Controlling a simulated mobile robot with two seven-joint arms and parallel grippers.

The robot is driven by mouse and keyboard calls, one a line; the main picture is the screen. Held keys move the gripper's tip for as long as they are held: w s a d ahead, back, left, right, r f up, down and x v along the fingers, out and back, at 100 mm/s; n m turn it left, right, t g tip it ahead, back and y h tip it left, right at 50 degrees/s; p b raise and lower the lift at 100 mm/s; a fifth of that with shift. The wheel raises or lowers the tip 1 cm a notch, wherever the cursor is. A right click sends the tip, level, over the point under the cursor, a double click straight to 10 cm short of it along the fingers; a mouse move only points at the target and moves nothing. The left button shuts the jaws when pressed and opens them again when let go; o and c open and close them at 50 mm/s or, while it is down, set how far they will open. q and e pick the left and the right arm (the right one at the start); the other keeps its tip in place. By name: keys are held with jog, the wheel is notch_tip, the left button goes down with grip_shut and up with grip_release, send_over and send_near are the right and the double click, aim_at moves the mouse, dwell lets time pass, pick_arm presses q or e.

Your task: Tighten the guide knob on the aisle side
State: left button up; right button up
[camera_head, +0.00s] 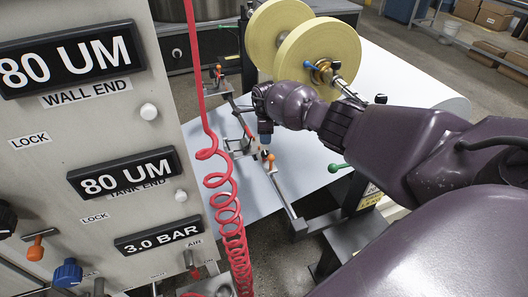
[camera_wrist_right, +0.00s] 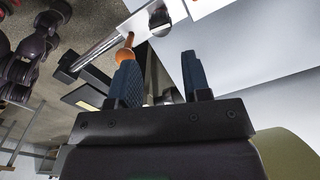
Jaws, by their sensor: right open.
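My right gripper (camera_head: 265,139) points down over the white sheet (camera_head: 310,158) in the head view. Just below its tips is a small orange knob (camera_head: 271,163) on a metal bar. In the right wrist view the open right gripper (camera_wrist_right: 162,68) has two blue fingers with nothing between them. There the orange knob (camera_wrist_right: 124,52) shows at the tip of the left-hand finger, outside the gap; I cannot tell whether they touch. Another orange-topped part (camera_head: 218,71) stands farther back. My left gripper is not in view.
A control panel (camera_head: 112,205) with displays stands at the left. A coiled red hose (camera_head: 222,190) hangs beside it. Cream rolls (camera_head: 318,55) are behind my right gripper. A green-ended handle (camera_head: 338,168) sticks out right of the orange knob.

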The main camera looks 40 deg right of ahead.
aim_at(265, 152)
notch_tip(265, 152, down, 8)
jog(key=shift+f+b, duration=0.2)
jog(key=shift+b, duration=1)
jog(key=c, duration=0.6)
